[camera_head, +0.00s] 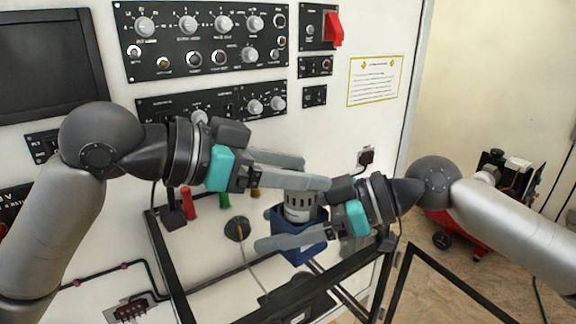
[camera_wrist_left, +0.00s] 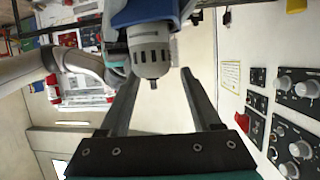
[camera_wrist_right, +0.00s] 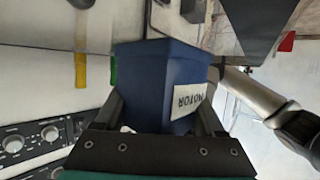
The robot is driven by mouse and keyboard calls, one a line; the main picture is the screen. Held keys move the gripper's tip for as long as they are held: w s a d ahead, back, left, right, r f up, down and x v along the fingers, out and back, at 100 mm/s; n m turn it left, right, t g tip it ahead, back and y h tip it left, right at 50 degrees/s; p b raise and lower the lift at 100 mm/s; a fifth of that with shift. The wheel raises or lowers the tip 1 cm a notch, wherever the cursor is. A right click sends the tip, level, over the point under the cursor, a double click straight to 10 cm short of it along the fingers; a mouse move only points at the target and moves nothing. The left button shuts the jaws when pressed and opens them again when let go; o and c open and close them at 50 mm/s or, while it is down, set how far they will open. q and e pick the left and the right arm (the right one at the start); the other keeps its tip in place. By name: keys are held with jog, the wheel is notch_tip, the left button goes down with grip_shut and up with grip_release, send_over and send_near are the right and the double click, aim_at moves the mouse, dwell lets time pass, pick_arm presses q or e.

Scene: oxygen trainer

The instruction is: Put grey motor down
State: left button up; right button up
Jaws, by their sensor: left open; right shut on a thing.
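The grey motor (camera_head: 299,207) is a light-grey cylinder in a blue housing (camera_head: 312,250); the housing bears a white MOTOR label (camera_wrist_right: 188,99). My right gripper (camera_head: 285,236) is shut on the blue housing, one finger on each side in the right wrist view (camera_wrist_right: 162,105). My left gripper (camera_head: 316,173) is open, just above the grey part in the head view. In the left wrist view the grey end with its small shaft (camera_wrist_left: 150,60) points towards the left gripper (camera_wrist_left: 157,80), between its spread fingers. I cannot tell whether they touch it.
A black frame (camera_head: 172,262) stands below the grippers, with a dark block (camera_head: 300,299) under the motor. Black control panels (camera_head: 200,40) with knobs line the wall behind. Red (camera_head: 188,203) and green (camera_head: 224,201) handles stick out at left. A red machine (camera_head: 462,238) stands on the floor at right.

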pick_arm(q)
jog(key=shift+s+d+f, duration=0.2)
jog(key=shift+s+f, duration=0.05)
jog(key=shift+f, duration=0.1)
pick_arm(e)
jog(key=shift+r, duration=0.15)
pick_arm(q)
jog(key=r+v, duration=0.1)
jog(key=v, duration=1.1)
jog(key=shift+r, duration=0.2)
jog(key=shift+w, duration=0.15)
pick_arm(e)
jog(key=o, duration=1.4)
jog(key=shift+c, duration=0.2)
jog(key=shift+d, duration=0.1)
